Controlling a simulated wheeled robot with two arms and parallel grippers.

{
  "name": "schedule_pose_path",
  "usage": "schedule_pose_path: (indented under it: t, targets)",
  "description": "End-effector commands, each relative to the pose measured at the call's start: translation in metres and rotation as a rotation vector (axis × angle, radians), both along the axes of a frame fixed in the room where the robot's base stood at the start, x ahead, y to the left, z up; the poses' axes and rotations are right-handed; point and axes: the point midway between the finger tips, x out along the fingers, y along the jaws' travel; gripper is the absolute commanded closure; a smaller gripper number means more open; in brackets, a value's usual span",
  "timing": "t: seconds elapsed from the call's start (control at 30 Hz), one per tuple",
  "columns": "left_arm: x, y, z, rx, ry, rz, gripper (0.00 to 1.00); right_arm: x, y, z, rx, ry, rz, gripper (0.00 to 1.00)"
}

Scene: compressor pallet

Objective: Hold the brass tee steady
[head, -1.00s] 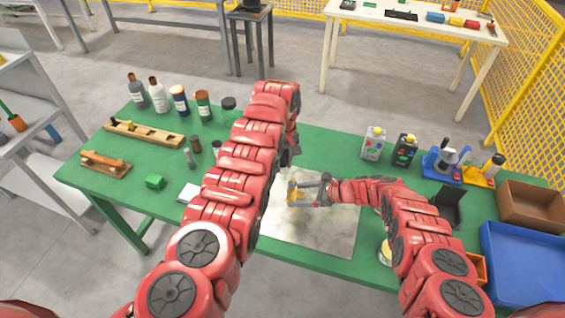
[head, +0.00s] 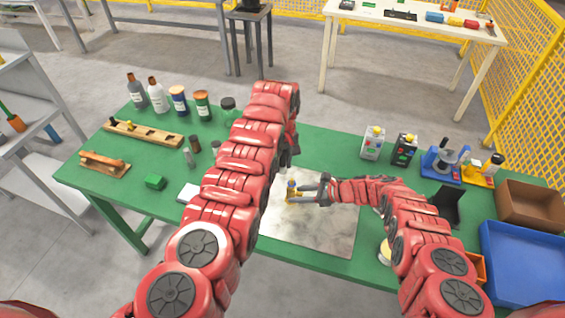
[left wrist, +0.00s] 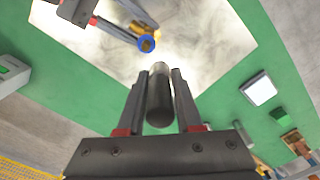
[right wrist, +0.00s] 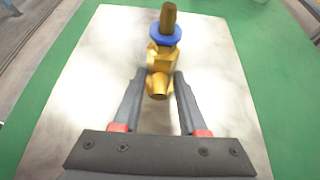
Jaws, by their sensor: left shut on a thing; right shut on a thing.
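The brass tee (right wrist: 158,62) has a blue ring (right wrist: 165,35) around one branch, with a brass stub beyond it. My right gripper (right wrist: 157,85) is shut on the tee near its lower end. In the head view the tee (head: 291,192) is at the left tip of my right gripper (head: 306,191), over the pale mat (head: 325,228). My left gripper (left wrist: 160,80) is shut on a dark grey cylinder (left wrist: 159,98). In the head view my left arm hides most of that gripper and the cylinder. The tee also shows in the left wrist view (left wrist: 139,33), apart from the cylinder.
Several bottles (head: 158,95) and a wooden holder (head: 143,134) stand at the table's left. Two small boxes (head: 373,143), a blue device (head: 441,164), a brown bin (head: 530,206) and a blue tray (head: 520,262) are at the right. The mat is otherwise clear.

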Motion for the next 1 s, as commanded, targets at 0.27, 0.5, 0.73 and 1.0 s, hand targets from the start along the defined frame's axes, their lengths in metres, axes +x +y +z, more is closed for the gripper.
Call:
schedule_pose_path:
  t: [0.27, 0.5, 0.73, 1.0]
  targets:
    - [0.000, 0.000, 0.000, 0.000, 0.000, 0.000, 1.00, 0.000, 0.000, 0.000, 0.000, 0.000, 0.000, 0.89]
    - [0.001, -0.002, 0.004, -0.005, -0.001, -0.015, 1.00, 0.000, 0.000, 0.000, 0.000, 0.000, 0.001, 0.89]
    - [-0.001, -0.019, 0.030, -0.021, -0.001, -0.122, 1.00, 0.000, 0.000, 0.000, 0.000, 0.000, 0.001, 0.89]
    - [-0.012, -0.028, 0.052, -0.008, -0.003, -0.244, 1.00, 0.000, 0.000, 0.000, 0.000, 0.000, 0.001, 0.89]
